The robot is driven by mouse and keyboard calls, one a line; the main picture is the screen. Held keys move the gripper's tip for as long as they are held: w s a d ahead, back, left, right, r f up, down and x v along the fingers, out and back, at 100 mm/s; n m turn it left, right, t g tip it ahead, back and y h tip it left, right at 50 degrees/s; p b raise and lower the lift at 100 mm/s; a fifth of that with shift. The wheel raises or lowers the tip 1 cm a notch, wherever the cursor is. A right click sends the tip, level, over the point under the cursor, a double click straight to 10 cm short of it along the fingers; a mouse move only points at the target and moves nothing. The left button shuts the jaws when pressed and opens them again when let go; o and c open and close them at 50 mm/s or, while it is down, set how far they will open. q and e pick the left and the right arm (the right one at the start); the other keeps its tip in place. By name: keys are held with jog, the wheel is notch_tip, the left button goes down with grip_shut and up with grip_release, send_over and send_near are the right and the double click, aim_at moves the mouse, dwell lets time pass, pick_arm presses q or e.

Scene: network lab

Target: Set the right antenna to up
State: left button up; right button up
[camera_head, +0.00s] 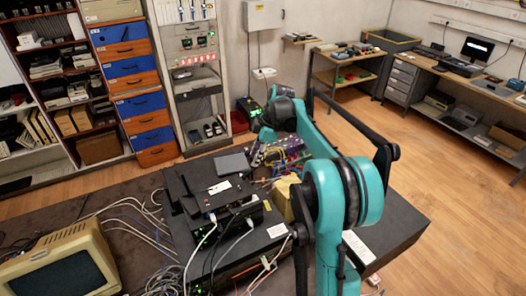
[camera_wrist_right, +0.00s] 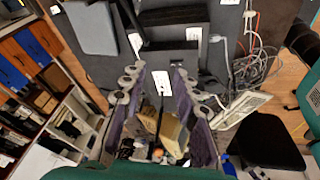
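A black router-like device (camera_head: 228,198) with a white label sits on a dark cabinet in the head view. Dark flat antenna-like pieces (camera_head: 188,184) stand at its left side; I cannot tell which is the right antenna. In the right wrist view, two black bars, one farther (camera_wrist_right: 175,16) and one nearer (camera_wrist_right: 168,56), lie across the picture beyond the fingertips. My left gripper is not in view.
A grey box (camera_head: 232,163) lies behind the device. White cables (camera_head: 203,243) run in front of it. A beige monitor (camera_head: 60,262) stands at front left. Shelves with blue and orange drawers (camera_head: 128,68) are at the back; the wooden floor at right is clear.

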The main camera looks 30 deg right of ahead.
aim_at(264, 160)
jog(key=w+d+f+n+g+y+p, duration=0.1)
jog(key=w+d+f+n+y+p, duration=0.15)
jog(key=w+d+n+p, duration=0.45)
jog(key=shift+m+h, duration=0.35)
jog(key=shift+m, duration=0.35)
jog(key=f, duration=0.2)
jog(key=f+b, duration=0.1)
jog(key=f, duration=0.2)
jog(key=s+a+f+b, duration=0.1)
jog(key=f, duration=0.2)
grip_shut()
